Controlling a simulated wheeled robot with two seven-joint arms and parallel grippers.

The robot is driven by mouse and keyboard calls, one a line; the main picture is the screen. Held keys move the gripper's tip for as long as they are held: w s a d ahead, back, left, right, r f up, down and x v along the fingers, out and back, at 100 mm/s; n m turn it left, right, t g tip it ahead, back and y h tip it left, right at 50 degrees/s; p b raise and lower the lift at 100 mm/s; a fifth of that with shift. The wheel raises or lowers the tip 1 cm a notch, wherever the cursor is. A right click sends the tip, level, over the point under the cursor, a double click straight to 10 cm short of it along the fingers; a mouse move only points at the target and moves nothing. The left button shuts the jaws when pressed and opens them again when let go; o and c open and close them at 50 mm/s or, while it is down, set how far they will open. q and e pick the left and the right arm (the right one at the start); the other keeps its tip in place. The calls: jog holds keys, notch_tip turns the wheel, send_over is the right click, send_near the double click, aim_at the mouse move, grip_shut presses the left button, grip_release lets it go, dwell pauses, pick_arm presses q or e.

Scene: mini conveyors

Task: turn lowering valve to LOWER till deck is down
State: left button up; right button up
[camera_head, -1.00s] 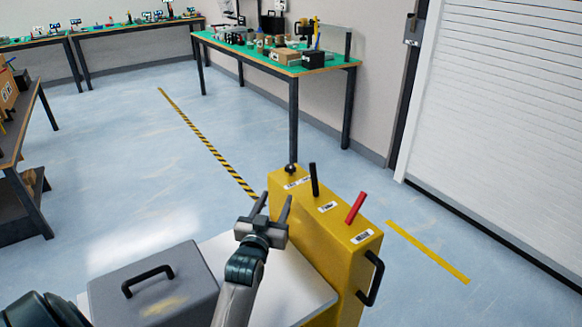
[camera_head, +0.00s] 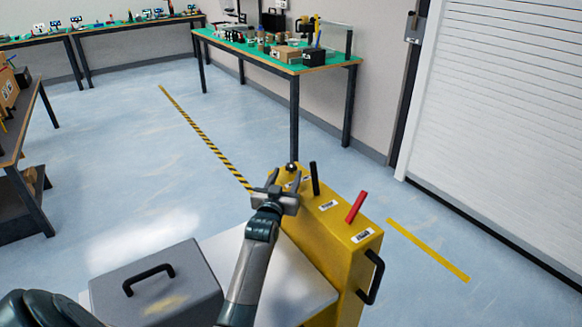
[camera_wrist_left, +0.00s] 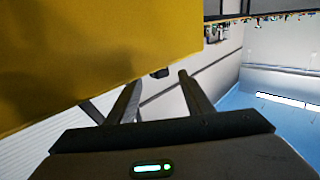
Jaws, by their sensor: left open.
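A yellow control housing (camera_head: 335,258) stands at the end of a pale deck (camera_head: 225,245). On its top are a round black knob (camera_head: 291,167), an upright black lever (camera_head: 314,178) and a tilted red lever (camera_head: 356,207). Their small labels are too small to read, so I cannot tell which control is the lowering valve. My left gripper (camera_head: 284,180) is open, close to the knob end of the housing. In the left wrist view, a small dark piece (camera_wrist_left: 160,73) shows at the yellow housing's edge, between the open fingers; contact is unclear. My right gripper is not in view.
A grey case (camera_head: 155,290) with a black handle sits on the deck at lower left. A black side handle (camera_head: 371,277) sticks out from the housing's right. A green-topped workbench (camera_head: 270,60) stands behind.

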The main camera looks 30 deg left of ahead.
aim_at(290, 170)
pick_arm(q)
jog(key=shift+x, duration=2.95)
jog(key=c, duration=1.1)
